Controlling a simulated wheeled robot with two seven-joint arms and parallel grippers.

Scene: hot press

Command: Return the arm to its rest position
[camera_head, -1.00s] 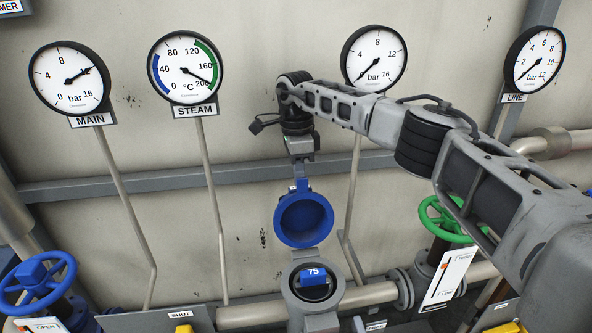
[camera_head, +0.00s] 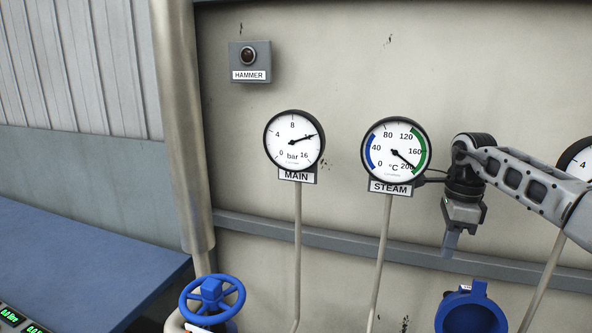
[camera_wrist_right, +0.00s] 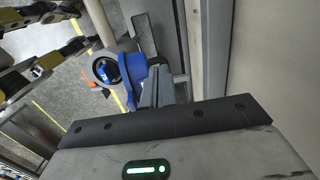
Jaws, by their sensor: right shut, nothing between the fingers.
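My right arm comes in from the right in the head view. My right gripper (camera_head: 450,245) points down, shut and empty, just above the open blue lid (camera_head: 470,312) and apart from it. In the right wrist view the shut fingers (camera_wrist_right: 157,88) show, with the blue lid (camera_wrist_right: 135,68) beyond them and a round pipe fitting with a blue part inside (camera_wrist_right: 105,72). My left gripper is in neither current view.
The MAIN gauge (camera_head: 294,141) and STEAM gauge (camera_head: 395,150) stand on thin pipes before the wall. A blue handwheel (camera_head: 212,300) is at the bottom. A HAMMER box (camera_head: 249,62) hangs upper left, near a thick vertical pipe (camera_head: 180,130). A blue surface (camera_head: 80,265) lies at lower left.

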